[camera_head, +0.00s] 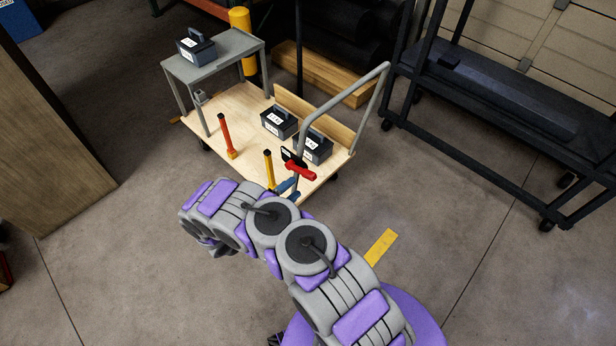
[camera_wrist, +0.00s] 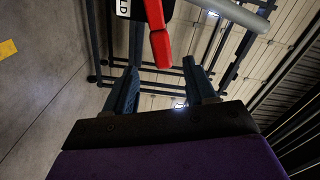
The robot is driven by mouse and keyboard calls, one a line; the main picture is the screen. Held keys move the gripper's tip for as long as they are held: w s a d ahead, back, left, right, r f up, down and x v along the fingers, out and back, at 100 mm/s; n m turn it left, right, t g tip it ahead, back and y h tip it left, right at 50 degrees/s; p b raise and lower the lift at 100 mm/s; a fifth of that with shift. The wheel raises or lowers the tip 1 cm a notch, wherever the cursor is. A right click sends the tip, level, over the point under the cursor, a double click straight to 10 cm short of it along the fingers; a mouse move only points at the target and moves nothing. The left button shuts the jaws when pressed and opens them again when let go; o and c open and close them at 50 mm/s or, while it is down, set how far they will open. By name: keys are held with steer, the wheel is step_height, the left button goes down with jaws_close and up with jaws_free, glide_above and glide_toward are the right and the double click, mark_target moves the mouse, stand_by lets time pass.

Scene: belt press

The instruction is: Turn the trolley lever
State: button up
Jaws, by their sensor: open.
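The trolley (camera_head: 215,103) has a pale wooden deck and a grey tube handle (camera_head: 345,92). A red lever (camera_head: 300,171) with a small black-and-white label sits beside the handle's near post. In the wrist view the red lever (camera_wrist: 158,35) reaches down from the top edge, its lower end between my fingers in the picture. My gripper (camera_wrist: 161,68) is open, with one dark blue finger on each side of it. I cannot tell whether either finger touches it. In the head view my gripper (camera_head: 289,186) is just below the red lever, partly hidden by my arm.
An orange upright lever (camera_head: 227,137) and a yellow one (camera_head: 268,168) stand on the deck. Black boxes (camera_head: 279,122) sit near the handle, another (camera_head: 196,48) on the grey shelf (camera_head: 232,47). A black rack (camera_head: 480,130) stands right. Floor is clear in front.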

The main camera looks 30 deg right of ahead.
mark_target(306, 178)
steer(key=b+x, duration=0.1)
steer(key=x, duration=0.7)
steer(key=shift+w+d+b, duration=0.15)
steer(key=shift+d+b, duration=0.15)
steer(key=shift+b, duration=0.05)
steer(key=shift+c, duration=0.2)
jaws_close()
